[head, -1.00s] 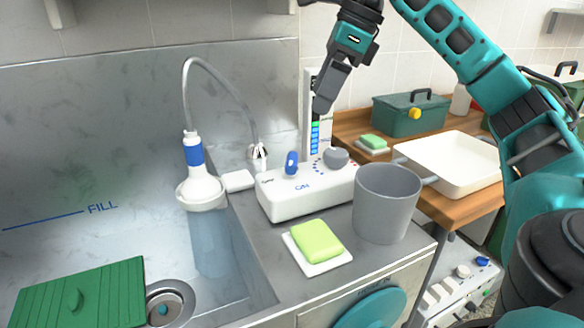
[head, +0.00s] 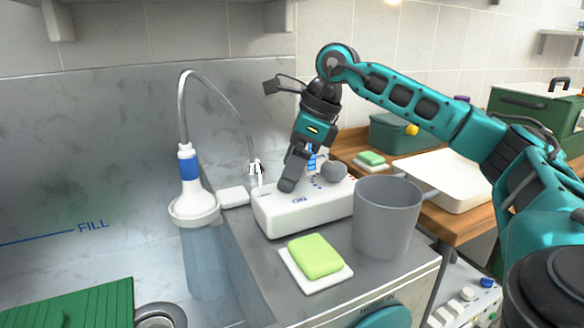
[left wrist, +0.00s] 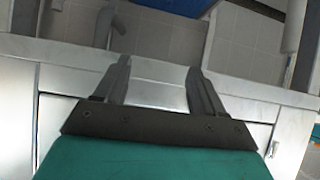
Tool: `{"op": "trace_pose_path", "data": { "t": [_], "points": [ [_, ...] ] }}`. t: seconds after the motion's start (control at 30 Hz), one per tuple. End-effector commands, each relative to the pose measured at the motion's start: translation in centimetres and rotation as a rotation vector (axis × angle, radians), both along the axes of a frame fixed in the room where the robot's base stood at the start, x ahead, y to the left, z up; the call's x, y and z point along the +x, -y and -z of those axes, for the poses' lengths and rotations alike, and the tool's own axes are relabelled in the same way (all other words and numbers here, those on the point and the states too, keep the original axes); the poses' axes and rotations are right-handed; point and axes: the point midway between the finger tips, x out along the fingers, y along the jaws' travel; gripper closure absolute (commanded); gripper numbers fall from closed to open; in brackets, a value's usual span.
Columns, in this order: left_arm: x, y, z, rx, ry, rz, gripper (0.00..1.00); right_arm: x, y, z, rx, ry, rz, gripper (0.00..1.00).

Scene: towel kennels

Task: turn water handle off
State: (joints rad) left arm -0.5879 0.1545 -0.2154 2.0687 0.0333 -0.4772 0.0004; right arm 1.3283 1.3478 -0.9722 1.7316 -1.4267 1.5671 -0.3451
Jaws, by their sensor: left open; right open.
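The white control box (head: 335,205) with "ON" lettering sits on the counter beside the sink. My left gripper (left wrist: 158,78) is open and empty in the left wrist view.
A grey bucket (head: 386,220) stands close to the box's right end. A green sponge (head: 316,256) lies in front on a white dish. A white tray (head: 455,180) and a green toolbox (head: 395,135) are on the wooden bench. The sink (head: 130,195) is at left.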

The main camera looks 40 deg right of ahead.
Motion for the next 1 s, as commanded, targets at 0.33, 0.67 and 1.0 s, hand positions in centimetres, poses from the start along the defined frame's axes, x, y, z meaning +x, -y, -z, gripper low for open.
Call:
{"op": "trace_pose_path", "data": {
  "t": [0.33, 0.67, 1.0],
  "points": [
    [-0.01, 0.16, 0.0, -0.008, -0.001, -0.006, 0.3, 0.01, -0.03, 0.04, -0.001, 0.0, -0.001, 0.17],
    [-0.22, 0.14, 0.15, -0.008, -0.006, -0.006, 0.3, 0.0, -0.02, 0.03, -0.001, 0.0, -0.001, 0.48],
    [-0.26, 0.0, 0.17, -0.001, -0.006, -0.001, 0.3, -0.01, -0.01, 0.02, -0.001, -0.001, 0.011, 0.62]
  ]
}}
